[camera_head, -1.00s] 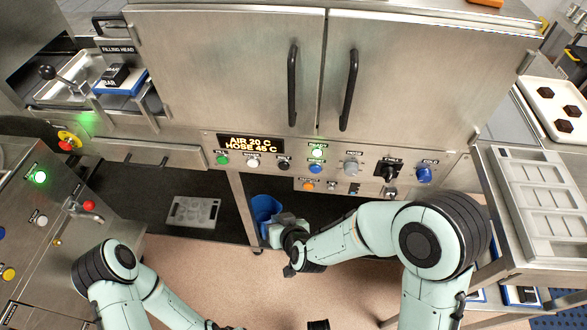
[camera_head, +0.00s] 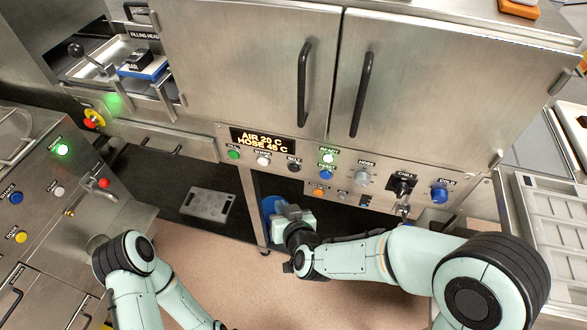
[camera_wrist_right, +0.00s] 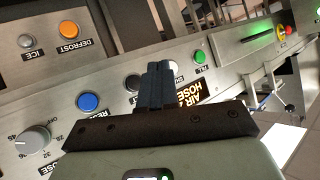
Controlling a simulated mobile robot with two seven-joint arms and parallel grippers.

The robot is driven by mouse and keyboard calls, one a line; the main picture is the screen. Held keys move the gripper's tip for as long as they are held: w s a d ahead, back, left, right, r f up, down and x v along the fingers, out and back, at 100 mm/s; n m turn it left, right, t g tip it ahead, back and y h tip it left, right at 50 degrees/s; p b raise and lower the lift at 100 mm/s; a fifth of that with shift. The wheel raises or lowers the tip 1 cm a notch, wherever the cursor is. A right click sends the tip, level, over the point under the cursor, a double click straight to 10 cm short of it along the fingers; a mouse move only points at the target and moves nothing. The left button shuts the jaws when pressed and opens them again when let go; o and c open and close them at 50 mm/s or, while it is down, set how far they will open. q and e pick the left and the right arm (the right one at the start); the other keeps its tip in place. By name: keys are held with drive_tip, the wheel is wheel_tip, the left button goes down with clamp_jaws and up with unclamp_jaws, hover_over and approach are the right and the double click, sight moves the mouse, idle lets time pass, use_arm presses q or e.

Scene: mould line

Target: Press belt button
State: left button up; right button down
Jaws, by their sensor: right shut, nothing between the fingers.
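The black button (camera_head: 294,167), whose label looks like BELT, sits on the steel control panel between the white SHAKE button (camera_head: 263,160) and the blue RESET button (camera_head: 326,173). My right gripper (camera_head: 290,212) is below the panel, under the black button. In the right wrist view its dark fingers (camera_wrist_right: 155,83) are shut together and empty, pointing at the panel. They partly hide the black button (camera_wrist_right: 136,102), between the blue button (camera_wrist_right: 88,102) and the white one (camera_wrist_right: 170,68). Contact cannot be made out. My left gripper is not in view.
A blue bin (camera_head: 272,206) stands behind my right gripper. A second panel (camera_head: 45,195) is at the left.

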sight(294, 168)
drive_tip(key=w+d, duration=0.2)
drive_tip(key=w, duration=0.6)
drive_tip(key=shift+d+b, duration=0.4)
drive_tip(key=shift+w, duration=0.2)
idle(1.5)
drive_tip(key=shift+w+d, duration=0.1)
drive_tip(key=shift+w, duration=0.2)
